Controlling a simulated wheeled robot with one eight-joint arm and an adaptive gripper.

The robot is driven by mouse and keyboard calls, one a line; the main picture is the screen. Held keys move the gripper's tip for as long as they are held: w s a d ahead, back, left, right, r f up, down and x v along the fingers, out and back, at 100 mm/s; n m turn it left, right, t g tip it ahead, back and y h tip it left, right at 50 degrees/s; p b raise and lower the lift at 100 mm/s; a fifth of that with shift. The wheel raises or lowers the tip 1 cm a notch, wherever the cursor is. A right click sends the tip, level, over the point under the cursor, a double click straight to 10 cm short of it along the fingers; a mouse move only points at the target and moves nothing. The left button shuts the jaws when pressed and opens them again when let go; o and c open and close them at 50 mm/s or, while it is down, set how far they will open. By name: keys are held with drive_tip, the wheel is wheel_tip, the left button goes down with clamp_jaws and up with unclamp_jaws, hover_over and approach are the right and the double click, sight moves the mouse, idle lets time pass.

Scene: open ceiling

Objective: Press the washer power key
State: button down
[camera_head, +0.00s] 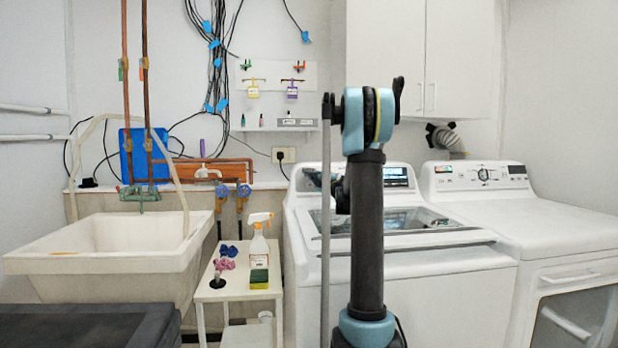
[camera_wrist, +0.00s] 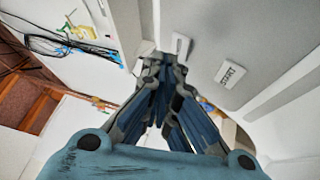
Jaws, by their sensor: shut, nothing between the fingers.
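The white top-loading washer (camera_head: 440,285) stands in the middle right of the head view. Its rear control panel (camera_head: 398,177) has a dark display strip and is partly hidden behind my upright arm. I cannot make out the power key there. My gripper (camera_wrist: 165,64) is shut and empty in the wrist view, with its fingers pointing away from the camera. A small white block with dark lettering (camera_wrist: 230,74) lies right of the fingertips on a pale surface. I cannot tell whether it is a key.
A white dryer (camera_head: 560,225) stands right of the washer. A wall cabinet (camera_head: 460,60) hangs above. On the left are a sink (camera_head: 95,262) and a small white table (camera_head: 235,292) with a spray bottle (camera_head: 259,250). Cables (camera_head: 213,50) hang on the wall.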

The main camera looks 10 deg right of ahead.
drive_tip(key=shift+w+f, duration=0.1)
drive_tip(key=shift+w, duration=0.4)
idle(1.0)
drive_tip(key=shift+s+r, duration=0.2)
drive_tip(key=shift+s, duration=0.35)
drive_tip(key=s+r, duration=0.2)
drive_tip(key=s, duration=0.3)
drive_tip(key=shift+s, duration=0.35)
idle(0.4)
drive_tip(key=shift+s, duration=0.1)
